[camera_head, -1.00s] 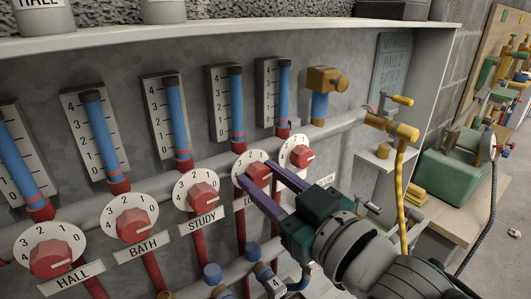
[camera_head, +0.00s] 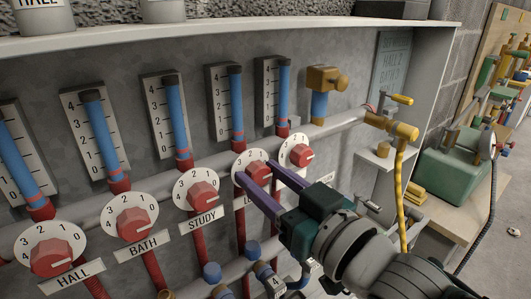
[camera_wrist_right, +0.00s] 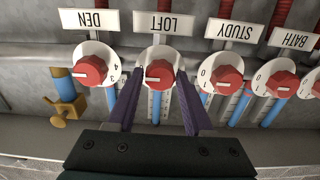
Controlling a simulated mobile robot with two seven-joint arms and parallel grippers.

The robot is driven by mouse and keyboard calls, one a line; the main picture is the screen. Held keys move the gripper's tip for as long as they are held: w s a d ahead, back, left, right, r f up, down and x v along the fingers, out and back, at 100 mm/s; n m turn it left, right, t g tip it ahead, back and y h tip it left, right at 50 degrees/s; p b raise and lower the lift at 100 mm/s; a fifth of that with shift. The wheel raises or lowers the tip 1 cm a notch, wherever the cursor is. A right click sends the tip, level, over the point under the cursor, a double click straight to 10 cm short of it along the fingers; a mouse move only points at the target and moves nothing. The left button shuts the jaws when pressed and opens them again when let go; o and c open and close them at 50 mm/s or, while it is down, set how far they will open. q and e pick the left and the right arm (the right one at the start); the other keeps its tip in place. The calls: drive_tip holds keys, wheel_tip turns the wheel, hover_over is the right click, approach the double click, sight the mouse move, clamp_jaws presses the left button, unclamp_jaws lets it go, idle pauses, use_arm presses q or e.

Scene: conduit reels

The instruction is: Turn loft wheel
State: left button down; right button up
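The loft wheel is a red knob (camera_head: 257,169) on a white numbered dial, fourth in a row of similar wheels; its LOFT label is mostly hidden in the head view. My right gripper (camera_head: 256,172) has two purple fingers reaching to the knob, one on each side. In the wrist view the right gripper (camera_wrist_right: 160,80) is open, with gaps between the fingers and the knob. My left gripper is not in view.
The study wheel (camera_head: 202,195) is to the left and the den wheel (camera_head: 301,155) close on the right. Blue gauge tubes (camera_head: 236,105) stand above the wheels. A brass valve (camera_head: 322,92) and a yellow hose (camera_head: 400,190) are further right.

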drive_tip(key=o, duration=0.3)
drive_tip(key=shift+s+d, duration=0.15)
drive_tip(key=shift+s, duration=0.05)
drive_tip(key=p+v, duration=0.3)
drive_tip(key=v, duration=0.6)
drive_tip(key=shift+s, duration=0.15)
drive_tip(key=shift+d, duration=0.1)
